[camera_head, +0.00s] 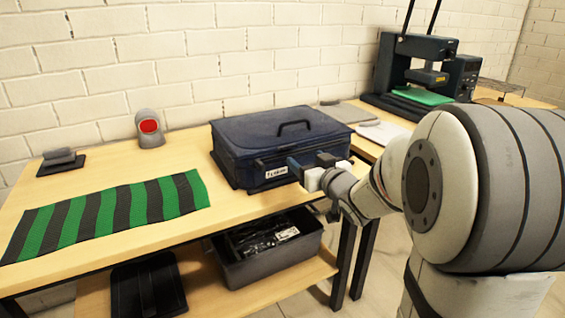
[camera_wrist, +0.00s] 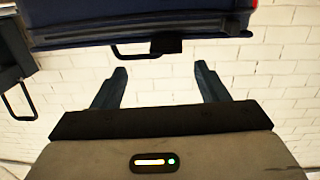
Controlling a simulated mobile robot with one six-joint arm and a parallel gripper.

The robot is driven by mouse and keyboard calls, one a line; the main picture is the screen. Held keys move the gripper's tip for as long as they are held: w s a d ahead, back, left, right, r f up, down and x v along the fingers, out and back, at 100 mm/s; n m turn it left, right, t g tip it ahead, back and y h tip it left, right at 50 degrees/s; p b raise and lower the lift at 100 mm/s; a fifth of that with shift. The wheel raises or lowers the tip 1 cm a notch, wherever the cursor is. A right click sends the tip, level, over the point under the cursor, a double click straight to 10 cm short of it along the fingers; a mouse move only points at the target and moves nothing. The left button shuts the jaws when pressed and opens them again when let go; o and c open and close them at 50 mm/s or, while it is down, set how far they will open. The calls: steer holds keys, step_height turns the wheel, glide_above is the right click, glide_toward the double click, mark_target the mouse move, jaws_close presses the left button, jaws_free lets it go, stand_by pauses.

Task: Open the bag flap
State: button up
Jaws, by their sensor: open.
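A dark blue bag (camera_head: 237,160) with a black handle on top lies on the wooden table and looks closed. A white label is on its front face. My gripper (camera_head: 308,166) is at the bag's front right side, close to the label; I cannot tell from this view whether it touches the bag. In the wrist view my gripper (camera_wrist: 162,80) has its two fingers spread wide with nothing between them. The bag (camera_wrist: 130,27) fills the top of that view, with a dark loop (camera_wrist: 145,54) hanging from its edge just beyond the fingertips.
A green and black striped cloth (camera_head: 105,214) lies on the table (camera_head: 210,224) at the left. A red-faced device (camera_head: 149,126) and a small dark stand (camera_head: 60,160) are behind it. A grey bin (camera_head: 266,262) sits on the shelf below. A press machine (camera_head: 412,75) stands at the back right.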

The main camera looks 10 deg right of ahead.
steer(key=w+a+y+b, duration=0.1)
steer(key=w+a, duration=0.2)
steer(key=w, duration=0.4)
steer(key=shift+w+f+n, duration=0.2)
steer(key=shift+w+n, duration=0.1)
steer(key=shift+c, duration=0.6)
